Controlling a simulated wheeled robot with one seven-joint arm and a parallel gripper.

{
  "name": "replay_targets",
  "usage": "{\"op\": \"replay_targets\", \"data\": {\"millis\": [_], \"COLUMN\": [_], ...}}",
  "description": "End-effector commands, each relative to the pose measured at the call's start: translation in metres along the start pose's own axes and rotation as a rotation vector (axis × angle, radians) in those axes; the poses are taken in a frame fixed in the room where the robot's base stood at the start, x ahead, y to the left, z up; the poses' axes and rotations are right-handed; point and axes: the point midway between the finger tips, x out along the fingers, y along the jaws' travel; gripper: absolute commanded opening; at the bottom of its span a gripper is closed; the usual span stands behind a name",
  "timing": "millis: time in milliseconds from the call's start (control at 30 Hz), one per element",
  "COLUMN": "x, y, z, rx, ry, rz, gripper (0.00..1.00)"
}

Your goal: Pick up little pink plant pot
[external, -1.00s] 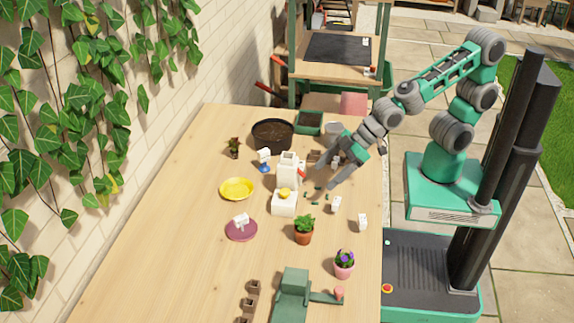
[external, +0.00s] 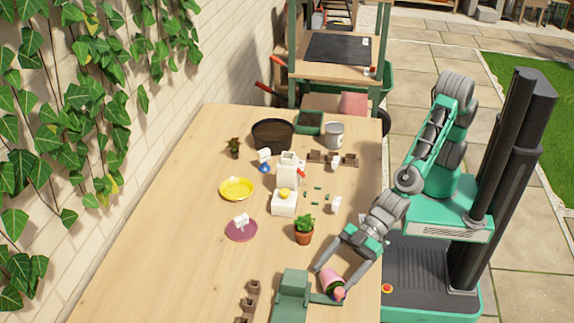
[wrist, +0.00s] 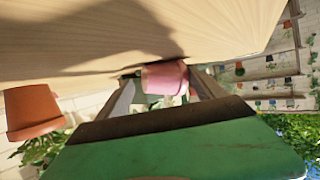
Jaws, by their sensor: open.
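My gripper (external: 332,281) is open, with one finger on either side of the pot. In the wrist view the pink pot (wrist: 164,78) shows between the two open fingers, with room at the sides. I cannot tell whether a finger touches it.
A terracotta pot with a green plant (external: 303,234) stands just behind my gripper; it also shows in the wrist view (wrist: 32,112). The green tool (external: 291,297) is close on the left. A white block with a yellow top (external: 284,203) stands farther back. The left table is mostly clear.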

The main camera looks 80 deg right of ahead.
Motion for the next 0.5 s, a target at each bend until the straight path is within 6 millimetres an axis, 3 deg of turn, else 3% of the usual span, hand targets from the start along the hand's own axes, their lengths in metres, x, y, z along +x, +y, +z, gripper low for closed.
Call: {"op": "replay_targets", "data": {"millis": [167, 500], "x": [-0.0004, -0.0007], "y": [0.0001, 0.0003], "z": [-0.0006, -0.0007], "rx": [0.000, 0.000], "ry": [0.001, 0.001], "rz": [0.000, 0.000], "gripper": [0.76, 0.48]}}
